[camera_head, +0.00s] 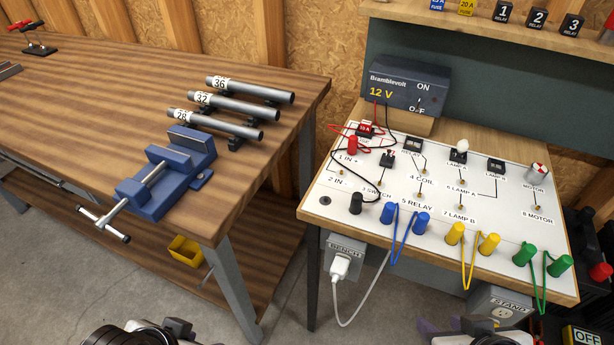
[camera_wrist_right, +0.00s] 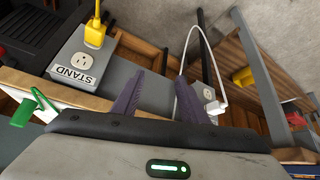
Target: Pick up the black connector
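The black connector (camera_head: 356,203) stands upright at the front left of the white circuit board (camera_head: 330,187), left of the first blue connector. A black wire arcs near it. My right gripper (camera_head: 482,325) is low at the bottom edge of the head view, in front of the bench and well apart from the connector. In the right wrist view its two purple fingers (camera_wrist_right: 158,95) are spread with nothing between them. The black connector does not show in the wrist view. Only a part of my left arm shows at the bottom left; its fingers are out of view.
Blue (camera_head: 388,212), yellow (camera_head: 456,233) and green (camera_head: 525,254) connectors with wires line the board's front edge. A white plug (camera_head: 340,266) sits in the bench outlet below. A power supply (camera_head: 409,84) stands behind. A wooden workbench with a blue vise (camera_head: 165,180) is left.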

